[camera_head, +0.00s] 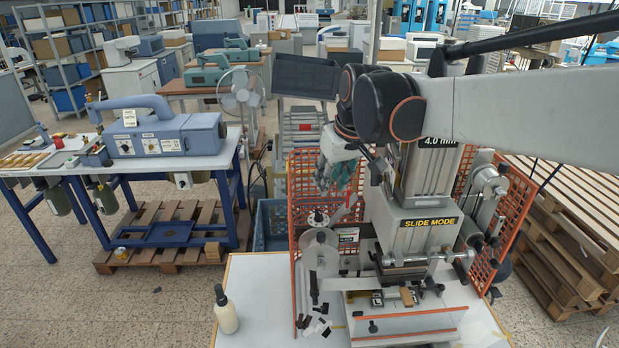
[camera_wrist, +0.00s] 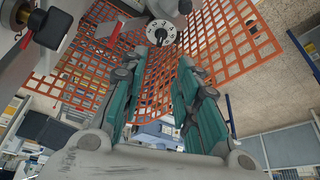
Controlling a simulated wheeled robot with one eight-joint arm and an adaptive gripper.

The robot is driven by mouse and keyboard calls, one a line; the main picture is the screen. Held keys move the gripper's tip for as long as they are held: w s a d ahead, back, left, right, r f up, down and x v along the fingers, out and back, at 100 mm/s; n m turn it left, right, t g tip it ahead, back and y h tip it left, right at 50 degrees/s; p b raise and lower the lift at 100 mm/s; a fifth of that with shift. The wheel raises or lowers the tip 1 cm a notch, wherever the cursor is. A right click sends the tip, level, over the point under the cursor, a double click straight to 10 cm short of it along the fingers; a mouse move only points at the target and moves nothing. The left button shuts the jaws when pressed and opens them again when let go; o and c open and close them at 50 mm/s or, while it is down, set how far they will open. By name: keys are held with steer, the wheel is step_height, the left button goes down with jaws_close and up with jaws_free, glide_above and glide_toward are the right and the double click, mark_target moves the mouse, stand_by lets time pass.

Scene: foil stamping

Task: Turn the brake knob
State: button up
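A small black knob on a white numbered dial (camera_wrist: 161,33) lies ahead of my gripper (camera_wrist: 156,72) in the wrist view, just beyond and roughly between its fingertips. This appears to be the brake knob, though no label on it can be read. It also shows as a small pale disc with a dark centre (camera_head: 318,218) on the left side of the stamping machine (camera_head: 418,205) in the head view. My gripper (camera_head: 336,178) has two teal-padded fingers, spread apart with nothing between them. It is above the dial in the head view and apart from it.
An orange mesh guard (camera_wrist: 150,62) stands close behind the dial; it also flanks the machine in the head view (camera_head: 303,200). A pale bottle (camera_head: 226,310) stands on the white table (camera_head: 262,275) at front left.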

mark_target(319, 212)
steer(key=x, duration=1.3)
steer(key=shift+w+f+p, duration=0.1)
steer(key=shift+p, duration=0.3)
jaws_close()
